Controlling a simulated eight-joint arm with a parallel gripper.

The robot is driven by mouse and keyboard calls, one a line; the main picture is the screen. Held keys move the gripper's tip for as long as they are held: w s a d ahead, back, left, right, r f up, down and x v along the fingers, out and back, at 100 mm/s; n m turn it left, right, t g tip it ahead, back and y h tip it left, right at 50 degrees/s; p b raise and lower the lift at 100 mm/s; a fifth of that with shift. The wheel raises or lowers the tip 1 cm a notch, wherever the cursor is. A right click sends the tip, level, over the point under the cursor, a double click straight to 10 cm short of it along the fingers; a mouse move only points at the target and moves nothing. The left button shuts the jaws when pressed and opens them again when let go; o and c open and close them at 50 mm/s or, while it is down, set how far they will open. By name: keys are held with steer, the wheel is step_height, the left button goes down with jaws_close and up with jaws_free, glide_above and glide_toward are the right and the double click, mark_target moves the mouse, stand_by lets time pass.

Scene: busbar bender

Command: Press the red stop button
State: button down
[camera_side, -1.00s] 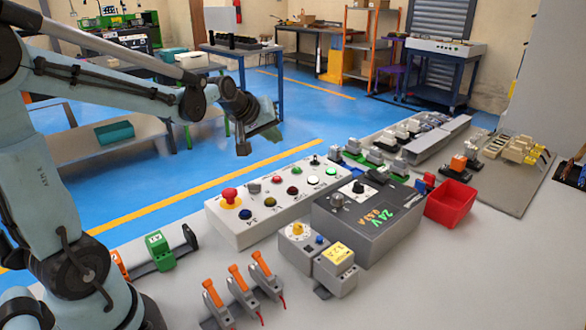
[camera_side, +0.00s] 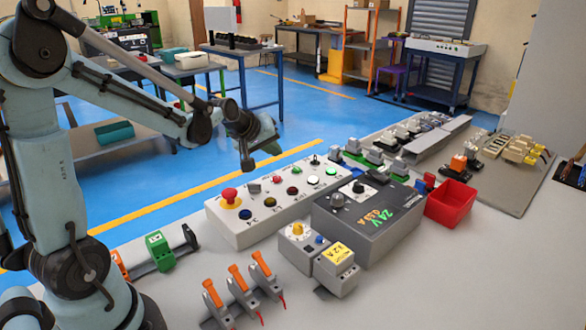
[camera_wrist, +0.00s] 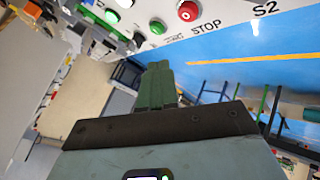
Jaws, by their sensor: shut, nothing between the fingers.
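A red button (camera_wrist: 188,10) with a STOP label beside it shows at the top of the wrist view, partly cut off by the frame's edge. In the side view, the light grey control panel (camera_side: 260,236) carries a red mushroom button (camera_side: 229,195) on a yellow base at its left end, plus smaller coloured buttons. I cannot tell for sure which of its red buttons is the STOP-labelled one. My gripper (camera_side: 247,166) is shut and empty, above and behind the panel's left part, apart from it. In the wrist view my closed fingers (camera_wrist: 158,68) point up the picture, below the STOP button.
A dark grey power supply (camera_side: 375,222) stands right of the panel, with a red bin (camera_side: 451,203) beyond it. Orange-handled levers (camera_side: 238,280) and a yellow-topped device (camera_side: 336,262) stand in front. The air directly over the panel is clear.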

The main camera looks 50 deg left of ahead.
mark_target(274, 179)
steer(key=shift+f, duration=2.35)
steer(key=shift+f, duration=0.15)
steer(key=shift+f, duration=0.25)
steer(key=shift+f, duration=0.35)
stand_by(0.8)
stand_by(0.3)
steer(key=shift+r, duration=0.8)
steer(key=shift+r, duration=2.5)
